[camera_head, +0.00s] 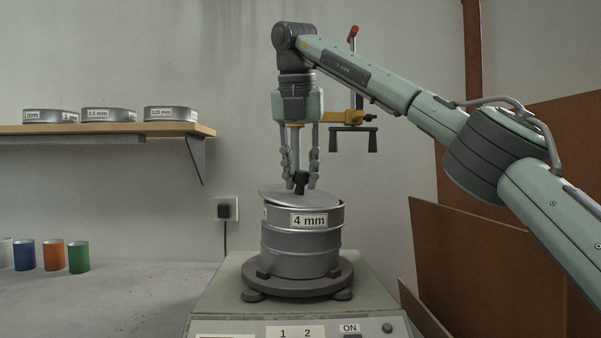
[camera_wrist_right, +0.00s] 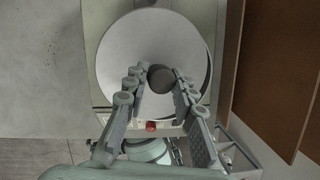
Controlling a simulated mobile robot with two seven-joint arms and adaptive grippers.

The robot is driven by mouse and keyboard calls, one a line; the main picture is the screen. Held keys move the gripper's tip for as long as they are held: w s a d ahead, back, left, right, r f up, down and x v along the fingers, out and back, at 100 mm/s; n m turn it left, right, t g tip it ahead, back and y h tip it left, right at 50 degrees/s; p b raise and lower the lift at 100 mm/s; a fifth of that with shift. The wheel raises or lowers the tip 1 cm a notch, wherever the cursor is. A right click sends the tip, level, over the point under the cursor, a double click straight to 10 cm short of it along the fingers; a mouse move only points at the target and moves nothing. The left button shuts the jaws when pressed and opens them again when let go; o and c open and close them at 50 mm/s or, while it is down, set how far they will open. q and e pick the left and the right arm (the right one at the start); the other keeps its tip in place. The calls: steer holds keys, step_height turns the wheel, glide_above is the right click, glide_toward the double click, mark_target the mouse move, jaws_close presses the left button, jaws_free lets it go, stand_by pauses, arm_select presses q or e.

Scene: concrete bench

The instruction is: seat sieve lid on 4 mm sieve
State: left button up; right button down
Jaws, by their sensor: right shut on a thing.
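The sieve lid (camera_head: 279,192) is a grey metal disc with a dark knob (camera_head: 300,183). It lies on top of the 4 mm sieve (camera_head: 300,245), tilted, its left edge raised and sticking out past the rim. Its right part is at the rim; I cannot tell whether it is inside it. My right gripper (camera_head: 300,178) points down from above and is shut on the knob. In the right wrist view the lid (camera_wrist_right: 128,48) covers most of the sieve opening, with the knob (camera_wrist_right: 161,78) between the fingers. My left gripper is not in view.
The sieve stands on a round shaker plate (camera_head: 297,287) on a machine with an ON switch. Labelled sieves (camera_head: 108,115) sit on a wall shelf (camera_head: 105,130) at left. Coloured cups (camera_head: 53,255) stand on the bench. Brown boards (camera_head: 480,260) lean at right.

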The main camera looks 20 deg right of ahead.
mark_target(301, 199)
steer(key=shift+d+f, duration=0.15)
steer(key=shift+f, duration=0.3)
steer(key=c, duration=1.2)
jaws_free()
steer(key=shift+d, duration=0.1)
steer(key=shift+r, duration=0.2)
steer(key=v, duration=0.7)
steer(key=shift+r, duration=0.15)
